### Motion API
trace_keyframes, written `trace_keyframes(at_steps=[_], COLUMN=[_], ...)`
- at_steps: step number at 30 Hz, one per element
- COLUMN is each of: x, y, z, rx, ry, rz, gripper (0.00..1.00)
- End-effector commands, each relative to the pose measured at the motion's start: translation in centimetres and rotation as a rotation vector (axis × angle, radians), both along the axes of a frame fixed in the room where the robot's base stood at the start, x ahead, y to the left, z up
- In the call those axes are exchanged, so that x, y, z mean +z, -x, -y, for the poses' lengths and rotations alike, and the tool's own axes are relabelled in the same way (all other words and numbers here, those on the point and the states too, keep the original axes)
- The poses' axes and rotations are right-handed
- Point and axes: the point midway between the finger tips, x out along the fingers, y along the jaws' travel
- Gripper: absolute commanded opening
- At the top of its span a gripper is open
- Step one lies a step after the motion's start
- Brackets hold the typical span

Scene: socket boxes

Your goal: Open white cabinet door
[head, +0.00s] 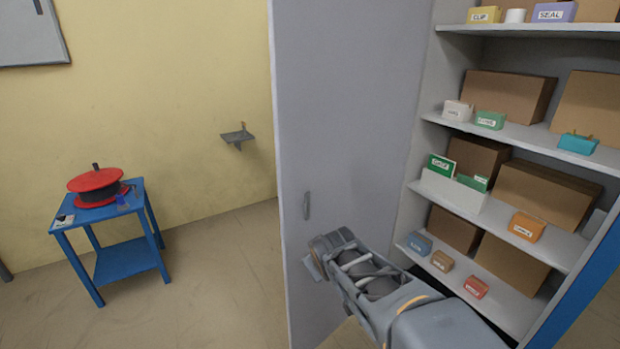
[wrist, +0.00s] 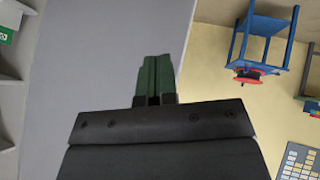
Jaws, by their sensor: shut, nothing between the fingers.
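The white cabinet door (head: 350,120) stands swung open, a pale grey-white panel to the left of the shelves. Its small grey handle (head: 307,205) is on the panel's lower left part. The cabinet's shelves (head: 510,130) are exposed on the right. My gripper (head: 313,268) is in front of the door's lower part, below the handle. In the wrist view, the fingers of my gripper (wrist: 154,80) are together and empty, with the door panel (wrist: 100,50) behind them. I cannot tell whether the fingers touch the door.
The shelves hold cardboard boxes (head: 508,97) and small labelled bins (head: 527,226). A blue table (head: 125,262) with a red cable reel (head: 95,187) stands at the left. A small grey bracket (head: 237,136) is on the yellow wall. Floor between table and door is clear.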

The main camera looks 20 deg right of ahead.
Motion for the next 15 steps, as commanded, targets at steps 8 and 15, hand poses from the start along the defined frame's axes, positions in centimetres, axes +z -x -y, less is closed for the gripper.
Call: trace_keyframes(at_steps=[8,15], x=[6.3,7.5], y=[-10.0,-11.5], z=[9.3,12.1], rx=[0.418,0.782], ry=[0.588,0.893], rz=[0.378,0.604], gripper=[0.0,0.0])
